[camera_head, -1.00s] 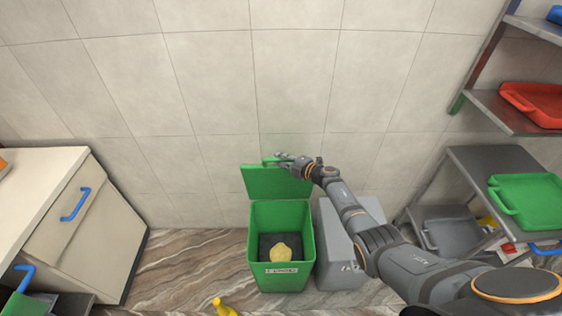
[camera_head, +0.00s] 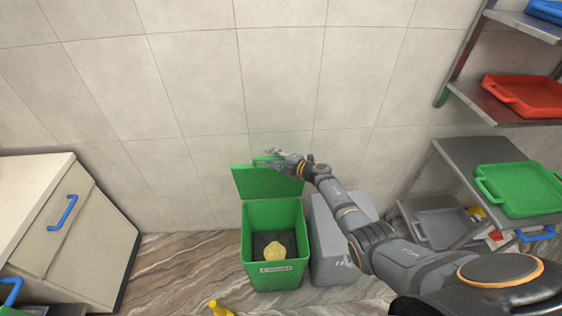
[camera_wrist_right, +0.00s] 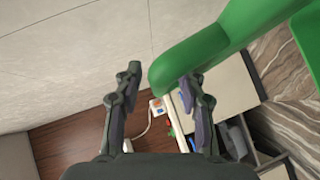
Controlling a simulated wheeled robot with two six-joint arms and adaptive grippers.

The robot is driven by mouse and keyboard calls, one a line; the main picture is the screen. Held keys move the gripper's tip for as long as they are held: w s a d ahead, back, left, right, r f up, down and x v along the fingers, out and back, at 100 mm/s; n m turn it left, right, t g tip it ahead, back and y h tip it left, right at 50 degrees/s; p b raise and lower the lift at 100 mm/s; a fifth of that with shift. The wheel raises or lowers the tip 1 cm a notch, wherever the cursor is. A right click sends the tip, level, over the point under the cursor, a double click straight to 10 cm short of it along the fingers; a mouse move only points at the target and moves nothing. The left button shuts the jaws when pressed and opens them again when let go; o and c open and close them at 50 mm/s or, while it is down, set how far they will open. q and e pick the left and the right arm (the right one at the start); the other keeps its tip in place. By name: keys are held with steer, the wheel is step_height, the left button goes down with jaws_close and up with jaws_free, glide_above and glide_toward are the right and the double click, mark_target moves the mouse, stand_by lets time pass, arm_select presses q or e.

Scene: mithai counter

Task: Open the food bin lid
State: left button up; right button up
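The green food bin (camera_head: 272,274) stands on the floor against the wall, with a yellow lump visible inside. Its green lid (camera_head: 266,183) is swung up and stands upright at the bin's back. My right gripper (camera_head: 270,155) is at the lid's top edge, by its green handle. In the right wrist view, the two fingers of the right gripper (camera_wrist_right: 160,78) are apart. The rounded end of the green handle (camera_wrist_right: 190,58) shows between and beyond them, close to the right-hand finger; I cannot tell whether they touch. My left gripper is not in view.
A grey bin (camera_head: 328,262) stands right beside the green one, under my right arm. A cabinet (camera_head: 75,240) with blue handles is at left. Shelves with a red tray (camera_head: 525,97) and a green tray (camera_head: 520,190) are at right. A yellow object (camera_head: 220,309) lies on the floor.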

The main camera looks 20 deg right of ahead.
steer(key=v, duration=1.1)
steer(key=shift+s, duration=0.2)
steer(key=shift+d, duration=0.1)
steer(key=s+d+f+m+h+b, duration=0.1)
steer(key=s+d+f+m+h, duration=0.15)
steer(key=f, duration=0.35)
steer(key=s+d+f+m+h, duration=0.1)
steer(key=s+f+m, duration=0.25)
steer(key=f, duration=0.25)
steer(key=s+d+f+m+h+b, duration=0.1)
steer(key=s+f+m+h, duration=0.1)
steer(key=f+m, duration=0.3)
steer(key=s+d+f+m+g+h, duration=0.25)
steer(key=s+f+m+g, duration=0.2)
steer(key=s+f, duration=1.15)
steer(key=s+a+f+m+g, duration=0.1)
steer(key=s+f, duration=0.3)
steer(key=s, duration=0.5)
steer(key=s+a+f+m+g, duration=0.2)
steer(key=s+a+f+g, duration=0.1)
steer(key=s, duration=0.6)
steer(key=s+a+f+m+g+b, duration=0.1)
steer(key=s+a+f+m+g, duration=0.1)
steer(key=s+f, duration=0.4)
steer(key=s+g, duration=0.1)
steer(key=s, duration=0.2)
steer(key=shift+a+h, duration=0.2)
steer(key=shift+h, duration=0.1)
